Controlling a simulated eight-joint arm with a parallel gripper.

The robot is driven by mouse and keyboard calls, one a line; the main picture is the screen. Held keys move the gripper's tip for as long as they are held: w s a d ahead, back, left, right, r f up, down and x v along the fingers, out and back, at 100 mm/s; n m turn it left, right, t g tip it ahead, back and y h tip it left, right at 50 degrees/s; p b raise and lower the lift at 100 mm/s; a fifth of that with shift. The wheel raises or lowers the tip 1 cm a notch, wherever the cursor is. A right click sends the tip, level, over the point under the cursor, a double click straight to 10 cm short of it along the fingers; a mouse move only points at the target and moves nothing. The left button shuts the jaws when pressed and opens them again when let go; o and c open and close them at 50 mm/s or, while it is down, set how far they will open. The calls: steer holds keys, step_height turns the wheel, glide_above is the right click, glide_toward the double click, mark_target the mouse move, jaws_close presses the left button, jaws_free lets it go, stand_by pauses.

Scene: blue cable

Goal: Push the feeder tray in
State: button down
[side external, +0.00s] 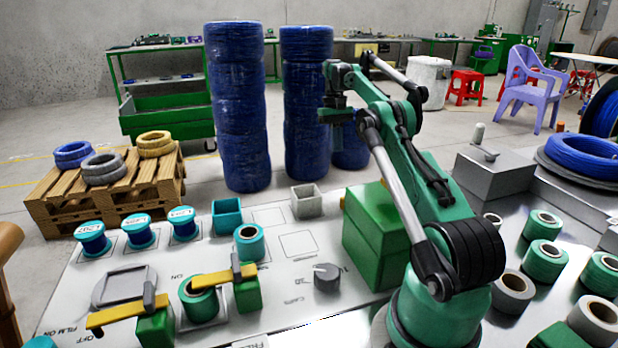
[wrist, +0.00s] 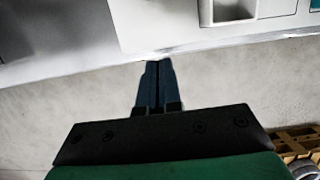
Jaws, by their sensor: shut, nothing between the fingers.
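No part is plainly marked as the feeder tray, and I cannot tell which piece it is. A small grey open-topped box (side external: 308,202) stands near the far edge of the white panel (side external: 285,275); it also shows at the top of the wrist view (wrist: 232,9). A teal open-topped box (side external: 227,215) stands to its left. My gripper (side external: 342,143) is raised above the far side of the panel. In the wrist view its dark fingers (wrist: 157,68) are together and empty, pointing at the panel's edge, with floor beneath.
A green block (side external: 370,240) stands beside my arm. Teal spools and two yellow-handled clamps (side external: 232,277) occupy the panel's near side. Tall blue cable stacks (side external: 305,110) and a wooden pallet (side external: 105,190) stand on the floor beyond. Grey floor lies open between panel and stacks.

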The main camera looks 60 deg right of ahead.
steer(key=x, duration=0.9)
steer(key=shift+s+a+f, duration=0.1)
steer(key=shift+s+a+r, duration=0.2)
steer(key=shift+s+a, duration=1.15)
steer(key=shift+s+a, duration=1.8)
